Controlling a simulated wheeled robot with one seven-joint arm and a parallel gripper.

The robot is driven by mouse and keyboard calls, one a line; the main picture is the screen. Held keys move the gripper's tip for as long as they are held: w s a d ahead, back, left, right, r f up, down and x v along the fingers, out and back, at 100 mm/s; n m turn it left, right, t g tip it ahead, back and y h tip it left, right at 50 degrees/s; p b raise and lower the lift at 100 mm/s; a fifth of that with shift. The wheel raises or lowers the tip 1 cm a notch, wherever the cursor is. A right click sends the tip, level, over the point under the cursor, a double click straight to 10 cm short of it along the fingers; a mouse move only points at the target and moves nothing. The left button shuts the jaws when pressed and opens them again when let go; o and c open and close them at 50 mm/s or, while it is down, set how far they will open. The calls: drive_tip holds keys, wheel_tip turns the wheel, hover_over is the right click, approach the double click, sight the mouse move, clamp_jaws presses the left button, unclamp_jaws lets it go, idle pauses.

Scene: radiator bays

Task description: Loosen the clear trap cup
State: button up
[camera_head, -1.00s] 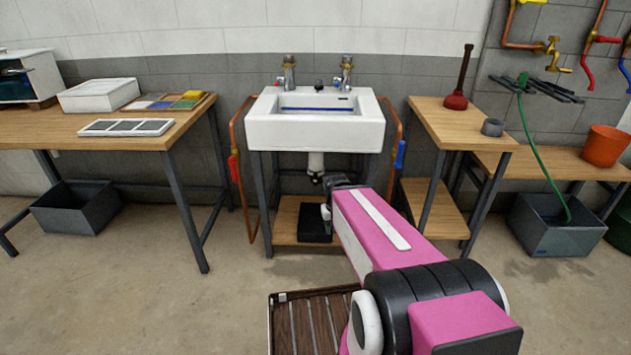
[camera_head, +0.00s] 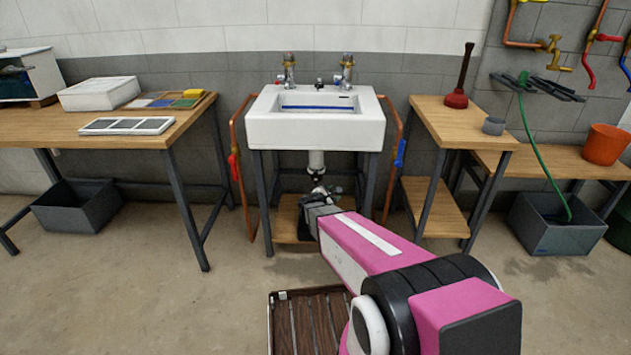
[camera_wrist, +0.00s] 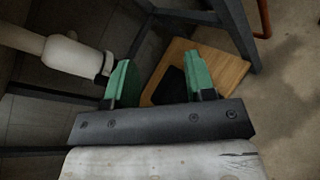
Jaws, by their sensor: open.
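The white drain trap body (camera_head: 316,160) hangs under the sink, with a dark collar at its lower end. In the wrist view the white trap body (camera_wrist: 70,55) comes in from the left and ends in the dark collar (camera_wrist: 104,66). I cannot make out the clear cup for certain; it is see-through or hidden by the green finger. My gripper (camera_wrist: 158,72) is open and empty, its left finger close beside the collar, contact unclear. In the head view my gripper (camera_head: 326,192) is just below the trap, partly hidden by my arm.
The sink (camera_head: 316,128) stands on dark legs over a low wooden shelf (camera_head: 285,220), which carries a black tray (camera_wrist: 168,88). Copper pipes with a red handle (camera_head: 233,168) and a blue handle (camera_head: 400,153) flank it. A slatted brown crate (camera_head: 305,325) lies in front.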

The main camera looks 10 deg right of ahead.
sight(315, 181)
drive_tip(key=w+a+f+n+t+y, duration=0.4)
drive_tip(key=w+a+n+t, duration=0.25)
drive_tip(key=a+n, duration=0.35)
drive_tip(key=shift+n+g, duration=0.35)
drive_tip(key=shift+n, duration=0.35)
drive_tip(key=x, duration=0.8)
drive_tip(key=d+x, duration=0.1)
drive_tip(key=x, duration=0.3)
drive_tip(key=shift+s+r, duration=0.15)
drive_tip(key=shift+s, duration=0.05)
drive_tip(key=shift+a, duration=0.1)
clamp_jaws()
